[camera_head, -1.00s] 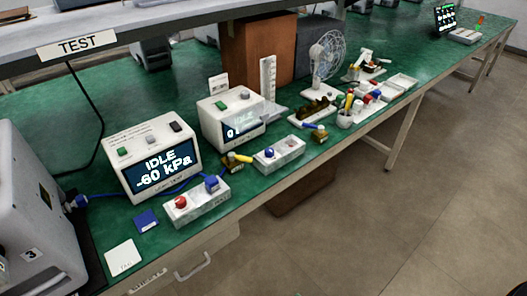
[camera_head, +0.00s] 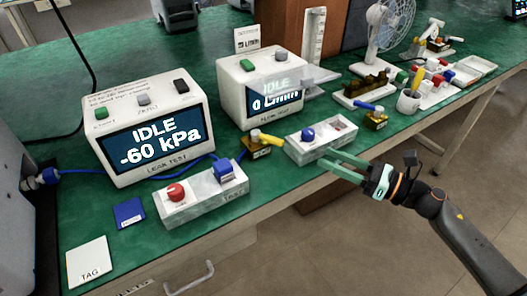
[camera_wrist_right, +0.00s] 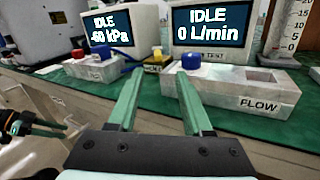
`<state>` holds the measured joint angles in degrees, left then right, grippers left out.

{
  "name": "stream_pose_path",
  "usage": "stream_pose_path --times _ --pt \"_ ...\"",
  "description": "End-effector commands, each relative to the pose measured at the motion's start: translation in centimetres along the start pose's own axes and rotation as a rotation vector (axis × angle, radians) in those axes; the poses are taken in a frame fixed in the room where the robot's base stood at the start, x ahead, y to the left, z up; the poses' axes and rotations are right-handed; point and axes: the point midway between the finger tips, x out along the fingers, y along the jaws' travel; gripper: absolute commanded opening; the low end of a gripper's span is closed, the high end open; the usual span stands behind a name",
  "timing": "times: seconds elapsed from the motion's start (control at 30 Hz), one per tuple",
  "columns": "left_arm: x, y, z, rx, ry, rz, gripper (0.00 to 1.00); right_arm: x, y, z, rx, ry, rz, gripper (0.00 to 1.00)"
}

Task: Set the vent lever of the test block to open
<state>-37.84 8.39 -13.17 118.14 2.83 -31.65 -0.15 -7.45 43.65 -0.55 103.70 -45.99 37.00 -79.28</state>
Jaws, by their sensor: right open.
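The test block (camera_head: 203,197) is a pale block in front of the leak tester. A red knob or lever (camera_head: 175,192) sits on its left end and a blue fitting (camera_head: 225,171) on its right end. Which way the red part points is too small to tell. It also shows in the wrist view (camera_wrist_right: 77,54). My right gripper (camera_head: 338,163) is open and empty at the near side of the flow block (camera_head: 322,140), well right of the test block. In the wrist view its green fingers (camera_wrist_right: 160,88) are spread. What looks like my left gripper (camera_wrist_right: 38,129) shows partly there.
The leak tester (camera_head: 150,125) reads IDLE, -60 kPa; the flow tester (camera_head: 262,85) reads IDLE. A brass-and-yellow fitting (camera_head: 258,143) stands between the blocks. A blue card (camera_head: 130,213) and white TAG card (camera_head: 88,262) lie left. The green bench's front edge is clear near the test block.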

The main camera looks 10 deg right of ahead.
Motion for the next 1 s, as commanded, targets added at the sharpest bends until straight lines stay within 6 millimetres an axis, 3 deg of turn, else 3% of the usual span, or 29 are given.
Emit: stream_pose_path --times 0.1,0.27,0.8,1.0 --pt "0.5 0.2 0.3 0.004 0.003 0.007 0.5 -0.1 -0.2 -0.3 -0.147 0.037 0.041 0.5" --pt "0.3 0.3 0.2 0.006 -0.001 0.01 0.5 0.8 -0.1 -0.1 -0.184 0.045 0.054 0.5" --pt "-0.3 0.4 -0.2 0.003 -0.001 0.009 0.5 10.1 0.4 -0.4 -0.178 0.041 0.052 0.5" --pt "-0.3 0.4 -0.1 0.003 -0.005 0.008 0.5 12.0 0.5 -0.6 -0.176 0.043 0.051 0.5"
